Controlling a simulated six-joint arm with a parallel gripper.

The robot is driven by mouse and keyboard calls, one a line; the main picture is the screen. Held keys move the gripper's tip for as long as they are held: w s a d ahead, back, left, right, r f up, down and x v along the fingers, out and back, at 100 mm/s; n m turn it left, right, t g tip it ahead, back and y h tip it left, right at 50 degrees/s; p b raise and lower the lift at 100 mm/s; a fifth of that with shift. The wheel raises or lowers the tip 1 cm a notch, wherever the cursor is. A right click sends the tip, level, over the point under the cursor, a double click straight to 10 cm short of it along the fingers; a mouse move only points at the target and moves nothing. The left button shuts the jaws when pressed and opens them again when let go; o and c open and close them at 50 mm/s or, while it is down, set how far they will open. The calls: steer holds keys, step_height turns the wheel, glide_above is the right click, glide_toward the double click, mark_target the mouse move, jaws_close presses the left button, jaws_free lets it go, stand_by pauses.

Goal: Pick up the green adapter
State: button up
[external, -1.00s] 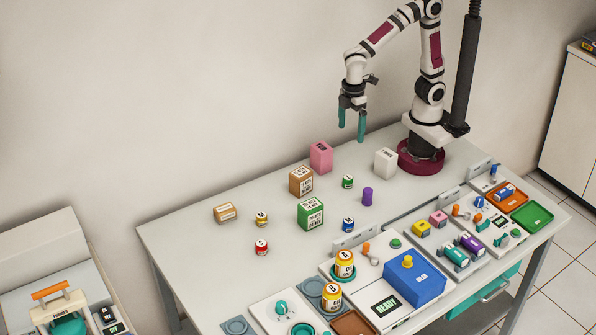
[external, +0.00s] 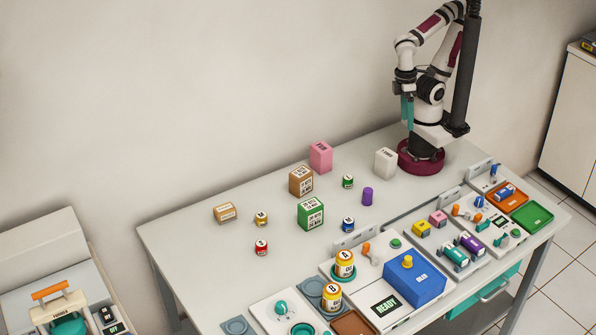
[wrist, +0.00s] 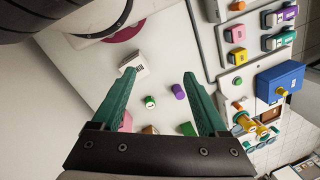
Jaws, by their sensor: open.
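A small green cylinder (external: 347,181) with a white label, the likeliest green adapter, stands upright on the table. It also shows in the wrist view (wrist: 150,102), between my fingers but well beyond them. A larger green box (external: 310,212) with a printed label stands to its left and nearer the camera; its top shows in the wrist view (wrist: 188,129). My gripper (external: 407,124) hangs high beside my base, fingers down, with nothing between them. The teal fingers (wrist: 159,74) are spread apart in the wrist view.
A purple cylinder (external: 367,197) stands close to the right of the green one. A white box (external: 386,163), pink box (external: 321,156) and brown box (external: 300,181) stand around it. A blue jar (external: 348,225) is in front. Trays and a blue box (external: 414,278) fill the near side.

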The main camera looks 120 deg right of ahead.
mark_target(351, 178)
steer(key=w+d+f+n+g+h, duration=0.1)
steer(key=w+d+f+n+h, duration=0.15)
steer(key=n+h, duration=0.5)
steer(key=w+d+f+n+h, duration=0.2)
steer(key=f+n+h, duration=0.15)
steer(key=n, duration=0.65)
steer(key=w+a+f+n+t+h, duration=0.3)
steer(key=w+a+n+t, duration=0.3)
steer(key=n, duration=0.5)
steer(key=shift+n+t, duration=0.55)
steer(key=shift+t, duration=0.35)
steer(key=f, duration=0.5)
steer(key=w+f, duration=0.1)
steer(key=f, duration=0.2)
steer(key=shift+d+f, duration=0.1)
steer(key=shift+d, duration=0.1)
steer(key=x, duration=0.7)
steer(key=shift+w+d+f, duration=0.15)
steer(key=shift+w+f, duration=0.05)
steer(key=shift+f, duration=0.2)
jaws_close()
